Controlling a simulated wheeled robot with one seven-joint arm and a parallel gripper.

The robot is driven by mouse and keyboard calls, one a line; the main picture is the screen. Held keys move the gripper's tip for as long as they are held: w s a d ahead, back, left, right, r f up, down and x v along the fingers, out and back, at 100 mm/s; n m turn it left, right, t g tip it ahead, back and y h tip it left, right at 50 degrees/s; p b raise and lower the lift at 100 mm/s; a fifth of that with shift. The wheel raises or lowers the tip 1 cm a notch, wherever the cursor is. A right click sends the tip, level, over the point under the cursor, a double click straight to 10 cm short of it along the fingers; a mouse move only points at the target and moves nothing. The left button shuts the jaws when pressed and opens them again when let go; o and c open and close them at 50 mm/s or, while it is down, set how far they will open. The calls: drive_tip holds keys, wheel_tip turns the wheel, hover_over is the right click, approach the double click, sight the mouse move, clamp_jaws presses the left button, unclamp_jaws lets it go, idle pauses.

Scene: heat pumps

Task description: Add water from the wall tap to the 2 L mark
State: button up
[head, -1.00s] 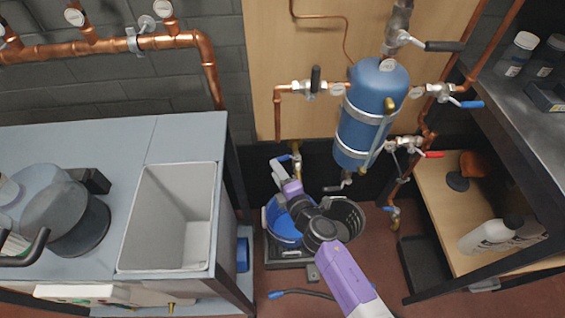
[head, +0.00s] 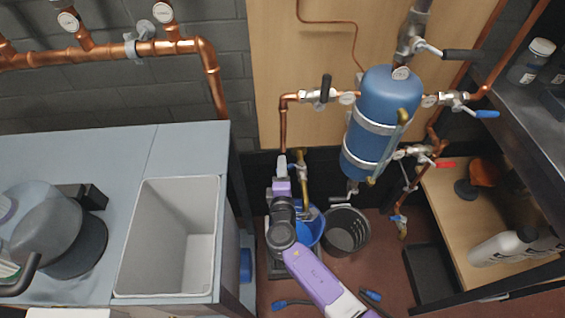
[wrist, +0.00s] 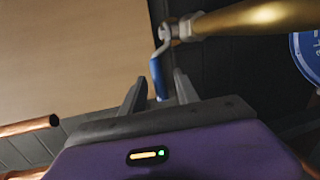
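The wall tap (head: 303,180) is a brass pipe low on the wall, left of the blue tank. Its blue lever (wrist: 158,75) hangs down in the wrist view, between the fingertips of my gripper (wrist: 160,88). Gaps show beside the lever, so my gripper is open around it. In the head view my gripper (head: 281,163) is just left of the tap. A blue bucket (head: 314,226) stands below the tap, partly hidden by my arm. Its water level and marks cannot be read.
A dark slotted bucket (head: 347,232) stands right of the blue one. The blue tank (head: 381,120) with valves hangs above. A grey sink bench (head: 170,240) is at left and a wooden shelf (head: 450,215) at right. Hose ends lie on the floor.

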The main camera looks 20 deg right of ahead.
drive_tip(key=shift+x, duration=1.6)
drive_tip(key=shift+c, duration=0.3)
clamp_jaws()
drive_tip(key=shift+s, duration=0.1)
